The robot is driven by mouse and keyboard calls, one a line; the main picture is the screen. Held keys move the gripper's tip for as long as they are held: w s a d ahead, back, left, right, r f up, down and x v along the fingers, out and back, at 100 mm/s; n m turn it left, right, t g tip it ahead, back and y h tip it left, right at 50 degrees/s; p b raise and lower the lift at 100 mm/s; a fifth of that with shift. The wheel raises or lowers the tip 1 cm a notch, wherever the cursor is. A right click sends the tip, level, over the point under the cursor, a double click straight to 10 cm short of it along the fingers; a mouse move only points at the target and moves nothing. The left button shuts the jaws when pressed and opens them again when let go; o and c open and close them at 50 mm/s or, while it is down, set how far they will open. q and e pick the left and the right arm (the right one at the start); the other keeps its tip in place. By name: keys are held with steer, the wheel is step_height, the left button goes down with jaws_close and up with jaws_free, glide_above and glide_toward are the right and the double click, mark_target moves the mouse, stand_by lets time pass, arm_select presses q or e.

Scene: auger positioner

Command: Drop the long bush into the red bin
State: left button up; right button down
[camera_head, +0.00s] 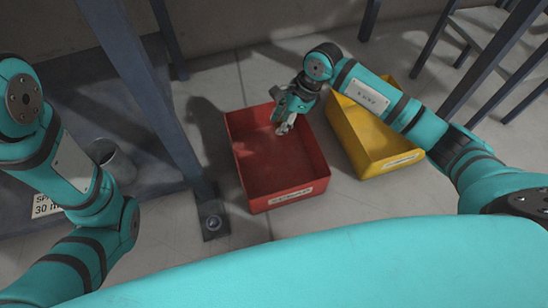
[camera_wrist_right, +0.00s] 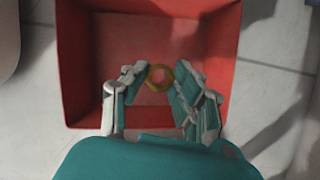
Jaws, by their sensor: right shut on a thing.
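The long bush shows in the right wrist view as a brass-coloured ring (camera_wrist_right: 160,89), seen end-on between my right fingertips. My right gripper (camera_wrist_right: 160,76) is shut on it. In the head view my right gripper (camera_head: 284,127) points down over the far part of the red bin (camera_head: 290,196); the bush is too small to make out there. The red bin stands on the floor, and its walls surround the gripper in the right wrist view (camera_wrist_right: 80,60). The bin's visible floor looks bare. My left arm shows at the left, but its gripper is out of view.
A yellow bin (camera_head: 376,151) stands close to the right of the red bin, under my right forearm. A blue-grey metal post (camera_head: 150,90) rises left of the red bin. A grey cylindrical container (camera_head: 114,162) stands further left. Table or stool legs are at the upper right.

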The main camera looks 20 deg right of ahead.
steer(key=c, duration=0.9)
jaws_free()
steer(key=shift+c, duration=0.2)
steer(key=shift+r, duration=0.1)
steer(key=v, duration=1.1)
steer(key=shift+r, duration=0.4)
steer(key=shift+s+d, duration=0.1)
steer(key=shift+d, duration=0.05)
